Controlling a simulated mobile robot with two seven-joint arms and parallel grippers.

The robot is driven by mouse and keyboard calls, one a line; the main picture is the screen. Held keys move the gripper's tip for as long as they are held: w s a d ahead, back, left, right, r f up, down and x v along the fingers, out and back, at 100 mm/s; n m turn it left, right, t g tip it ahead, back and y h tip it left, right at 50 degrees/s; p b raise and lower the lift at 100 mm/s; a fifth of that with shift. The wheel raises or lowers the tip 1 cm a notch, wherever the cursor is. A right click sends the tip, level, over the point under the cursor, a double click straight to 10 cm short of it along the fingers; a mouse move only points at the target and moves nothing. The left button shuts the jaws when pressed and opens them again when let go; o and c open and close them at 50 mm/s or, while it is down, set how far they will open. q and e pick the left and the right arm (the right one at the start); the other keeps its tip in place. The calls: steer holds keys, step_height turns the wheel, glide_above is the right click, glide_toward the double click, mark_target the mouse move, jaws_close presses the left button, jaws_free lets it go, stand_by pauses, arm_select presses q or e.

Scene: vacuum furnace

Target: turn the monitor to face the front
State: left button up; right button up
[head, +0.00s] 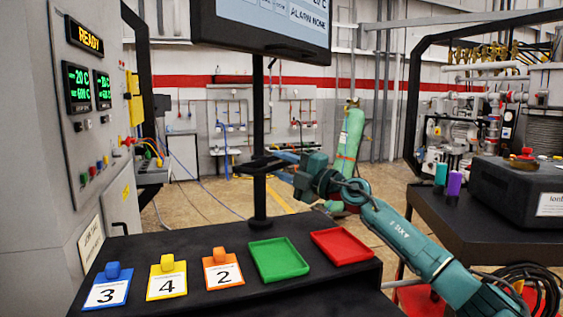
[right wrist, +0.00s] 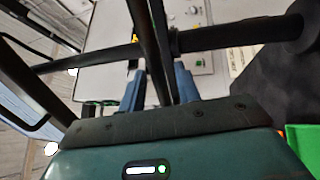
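The monitor (head: 262,22) is at the top of the head view, partly cut off. Its lit screen shows text, including "ALARM NONE", and looks turned at an angle. It sits on a black upright post (head: 258,110) with a dark handle (head: 262,164) partway up. My right gripper (head: 283,167) comes from the right, its blue fingers apart at the handle. In the right wrist view, the fingers (right wrist: 158,88) stand on either side of a dark bar. A gap shows beside the left finger; contact at the right one is unclear. My left gripper is not in view.
The black table (head: 215,300) holds numbered cards in blue, yellow and orange, a green tray (head: 277,262) and a red tray (head: 341,248). A furnace panel (head: 88,110) stands at left. A dark bench (head: 480,225) with a black case stands at right.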

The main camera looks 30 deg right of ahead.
steer(key=shift+w+a, duration=0.1)
steer(key=shift+w, duration=0.1)
jaws_close()
stand_by(0.5)
